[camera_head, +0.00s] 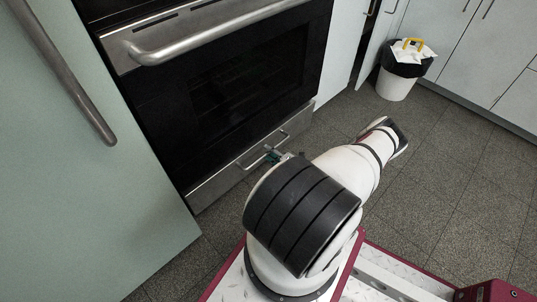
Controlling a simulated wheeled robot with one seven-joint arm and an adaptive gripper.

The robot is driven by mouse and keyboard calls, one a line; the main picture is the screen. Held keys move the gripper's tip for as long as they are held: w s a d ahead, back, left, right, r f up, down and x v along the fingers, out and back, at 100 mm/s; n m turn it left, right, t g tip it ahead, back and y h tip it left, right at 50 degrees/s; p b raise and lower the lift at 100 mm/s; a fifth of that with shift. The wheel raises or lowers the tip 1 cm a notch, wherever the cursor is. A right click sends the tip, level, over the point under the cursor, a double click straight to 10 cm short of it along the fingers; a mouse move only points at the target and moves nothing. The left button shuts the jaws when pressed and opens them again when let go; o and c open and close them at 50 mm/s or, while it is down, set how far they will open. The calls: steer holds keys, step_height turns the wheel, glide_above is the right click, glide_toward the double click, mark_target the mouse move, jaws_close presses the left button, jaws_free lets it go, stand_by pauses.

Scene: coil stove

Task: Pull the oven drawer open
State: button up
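The oven drawer (220,183) is the low steel panel under the black oven door (225,85). It looks flush with the oven front, as far as the view shows. Its thin bar handle (248,166) runs along the panel, partly covered by my gripper. My gripper (271,155) is at the handle, near its middle; only a small greenish and metallic part shows past my arm. Whether the fingers touch or surround the handle cannot be made out. Most of the gripper is hidden behind the dark joint of my arm.
A thick oven door handle (205,45) is above. A pale green fridge-like door (90,190) with a long handle stands close at left. A white bin (396,82) with a black liner stands at upper right. The tiled floor (440,180) at right is clear.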

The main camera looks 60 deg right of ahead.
steer(key=shift+w+d, duration=0.1)
steer(key=shift+w, duration=0.35)
steer(key=shift+c, duration=0.3)
jaws_close()
steer(key=shift+s, duration=0.1)
